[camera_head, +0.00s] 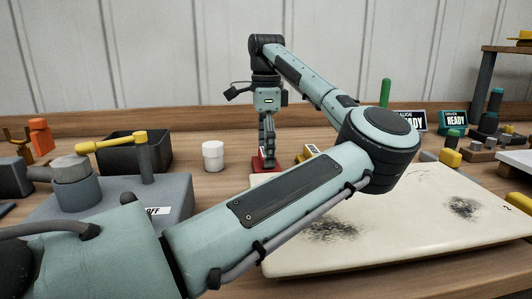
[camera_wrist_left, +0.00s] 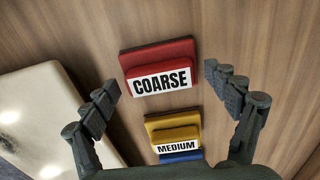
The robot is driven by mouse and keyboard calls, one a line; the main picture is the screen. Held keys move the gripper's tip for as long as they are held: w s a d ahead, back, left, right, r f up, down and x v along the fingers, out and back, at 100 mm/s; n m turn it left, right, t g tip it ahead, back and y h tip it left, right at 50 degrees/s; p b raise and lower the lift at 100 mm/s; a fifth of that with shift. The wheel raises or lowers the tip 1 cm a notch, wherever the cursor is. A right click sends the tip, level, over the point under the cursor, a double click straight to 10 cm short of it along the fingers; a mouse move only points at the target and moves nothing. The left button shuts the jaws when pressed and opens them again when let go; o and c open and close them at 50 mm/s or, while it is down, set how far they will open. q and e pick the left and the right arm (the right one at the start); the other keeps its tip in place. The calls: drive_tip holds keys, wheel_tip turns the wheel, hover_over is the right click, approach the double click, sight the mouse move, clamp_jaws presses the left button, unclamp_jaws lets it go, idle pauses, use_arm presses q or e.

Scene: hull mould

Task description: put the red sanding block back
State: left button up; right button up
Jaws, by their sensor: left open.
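The red sanding block (camera_wrist_left: 157,52), labelled COARSE, sits on the wooden table in the left wrist view. It has a wider red base and a raised top. In the head view its red edge (camera_head: 259,166) shows under my left gripper (camera_head: 269,161). My left gripper points down and is open; in the left wrist view its two fingers (camera_wrist_left: 168,82) stand on either side of the red block, with gaps visible. I cannot tell how far the fingertips are above the table. My right gripper is not in view.
A yellow block (camera_wrist_left: 172,132) labelled MEDIUM and a partly hidden blue block (camera_wrist_left: 181,156) lie beside the red one. A pale hull mould (camera_head: 420,235) with dark patches lies at right. A white cup (camera_head: 213,156) and dark bin (camera_head: 120,152) stand left of the gripper.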

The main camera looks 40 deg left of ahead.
use_arm(q)
wheel_tip(320, 180, up, 12)
drive_tip(key=shift+f+p, duration=0.2)
drive_tip(key=shift+p, duration=0.1)
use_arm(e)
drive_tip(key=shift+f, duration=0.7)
